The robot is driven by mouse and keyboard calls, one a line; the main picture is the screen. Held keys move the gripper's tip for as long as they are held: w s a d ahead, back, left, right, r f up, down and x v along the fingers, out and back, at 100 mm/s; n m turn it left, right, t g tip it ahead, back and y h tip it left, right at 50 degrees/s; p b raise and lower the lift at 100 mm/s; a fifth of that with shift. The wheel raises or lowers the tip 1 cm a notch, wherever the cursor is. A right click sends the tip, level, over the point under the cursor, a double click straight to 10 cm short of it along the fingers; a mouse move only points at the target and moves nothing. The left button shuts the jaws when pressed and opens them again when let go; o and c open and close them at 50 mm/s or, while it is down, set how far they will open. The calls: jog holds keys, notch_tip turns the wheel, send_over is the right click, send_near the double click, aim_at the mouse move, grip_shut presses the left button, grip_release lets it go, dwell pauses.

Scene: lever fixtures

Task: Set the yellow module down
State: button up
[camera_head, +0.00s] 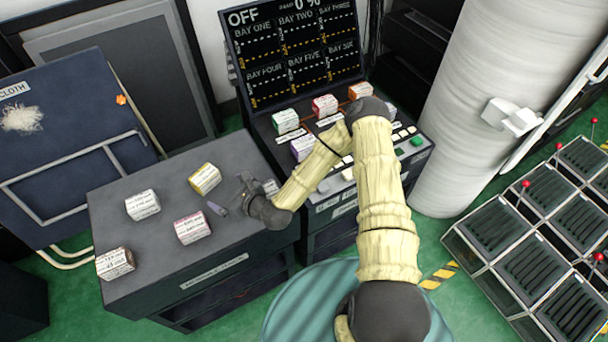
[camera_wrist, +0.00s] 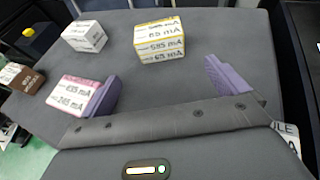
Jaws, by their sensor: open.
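The yellow module (camera_head: 205,178) is a small white-labelled block with yellow edges, sitting upright on the dark grey table (camera_head: 130,190). In the wrist view the yellow module (camera_wrist: 160,42) stands ahead of my gripper, beyond the fingertips and apart from both fingers. My gripper (camera_head: 231,194) is low over the table, to the right of the yellow module. The wrist view shows my gripper (camera_wrist: 162,84) open, its two purple fingers spread wide with nothing held between them.
A pink module (camera_head: 193,228) is close beside one finger in the wrist view. A white module (camera_head: 142,205) and a brown module (camera_head: 115,263) stand farther left. The console (camera_head: 310,130) at right holds several coloured modules under a screen reading OFF.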

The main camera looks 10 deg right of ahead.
jog(key=n, duration=0.1)
jog(key=n+g, duration=0.1)
jog(key=n, duration=0.1)
jog(key=s+d+n, duration=0.1)
jog(key=shift+r+n+g, duration=0.3)
jog(key=d+r+n+g+h, duration=0.1)
jog(key=d+n, duration=0.1)
jog(key=n, duration=0.1)
jog(key=s+d+r+n+g, duration=0.1)
jog(key=d+n, duration=0.1)
jog(key=n, duration=0.1)
jog(key=s+d+r+n+g+h, duration=0.1)
jog(key=d+n, duration=0.2)
jog(key=shift+n+h, duration=0.3)
jog(key=shift+n, duration=0.1)
jog(key=s+d+r+n+g+h, duration=0.1)
jog(key=s+d+r+n+h, duration=0.2)
jog(key=s+d+r+n, duration=0.3)
jog(key=s+d+r+n+g+h, duration=0.2)
jog(key=s+d+r+n, duration=0.5)
jog(key=d+r, duration=0.3)
notch_tip(320, 180, up, 3)
jog(key=shift+s+d+f+h, duration=0.1)
jog(key=shift+s+d+h, duration=0.1)
jog(key=shift+h, duration=0.2)
